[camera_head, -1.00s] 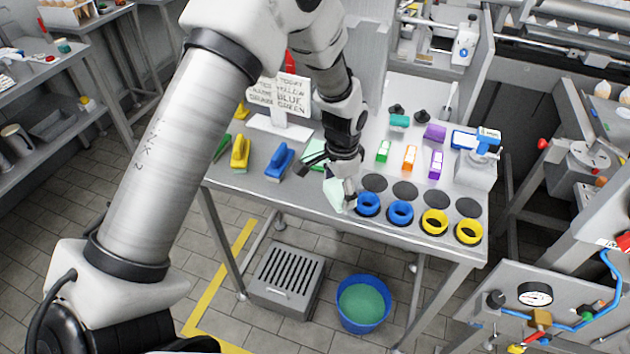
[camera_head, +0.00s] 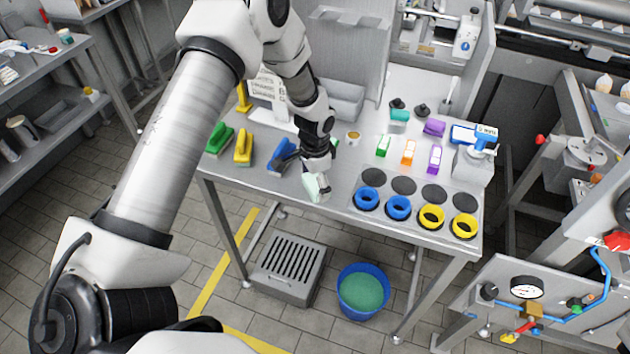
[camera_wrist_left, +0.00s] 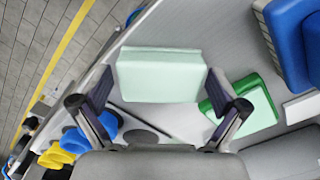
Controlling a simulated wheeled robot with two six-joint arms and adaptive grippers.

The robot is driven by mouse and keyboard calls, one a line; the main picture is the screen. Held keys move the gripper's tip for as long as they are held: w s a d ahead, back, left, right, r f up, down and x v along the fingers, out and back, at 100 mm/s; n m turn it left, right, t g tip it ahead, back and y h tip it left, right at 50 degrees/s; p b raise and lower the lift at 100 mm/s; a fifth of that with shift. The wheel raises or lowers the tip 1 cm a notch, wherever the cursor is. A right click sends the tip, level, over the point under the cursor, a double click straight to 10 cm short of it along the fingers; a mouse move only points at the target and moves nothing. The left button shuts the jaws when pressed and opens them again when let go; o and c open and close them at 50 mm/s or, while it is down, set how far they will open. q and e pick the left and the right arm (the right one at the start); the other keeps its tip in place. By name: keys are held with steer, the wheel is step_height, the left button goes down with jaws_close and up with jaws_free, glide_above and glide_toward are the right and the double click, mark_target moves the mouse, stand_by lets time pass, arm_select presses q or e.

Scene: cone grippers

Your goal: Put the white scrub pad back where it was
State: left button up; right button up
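The white scrub pad (camera_head: 314,187) is a pale, slightly minty block. In the head view it hangs at the tips of my left gripper (camera_head: 316,176), near the table's front edge. My right gripper is not in view.
A blue brush (camera_head: 283,156), a yellow one (camera_head: 243,147) and a green one (camera_head: 220,140) stand left on the table (camera_head: 340,192). Blue and yellow rings (camera_head: 398,207) and dark discs lie to the right. A sign (camera_head: 268,90) and small jar (camera_head: 352,137) are behind.

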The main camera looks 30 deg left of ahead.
arm_select(q)
steer(key=shift+w, duration=0.1)
steer(key=shift+r, duration=0.2)
step_height(320, 180, up, 12)
steer(key=b, duration=0.3)
steer(key=shift+f, duration=0.1)
steer(key=g, duration=0.2)
glide_above(315, 182)
steer(key=s, duration=0.3)
steer(key=f, duration=0.6)
steer(key=shift+s+d+f, duration=0.15)
steer(key=shift+d+f, duration=0.15)
steer(key=s+d+f+n, duration=0.3)
steer(key=s+f, duration=0.6)
steer(key=s, duration=0.4)
steer(key=s+d+f+n+t+b, duration=0.1)
steer(key=s+d+f+n, duration=0.2)
steer(key=s+f, duration=0.7)
steer(key=s+d, duration=0.2)
steer(key=s, duration=0.1)
steer(key=shift+s+f, duration=0.25)
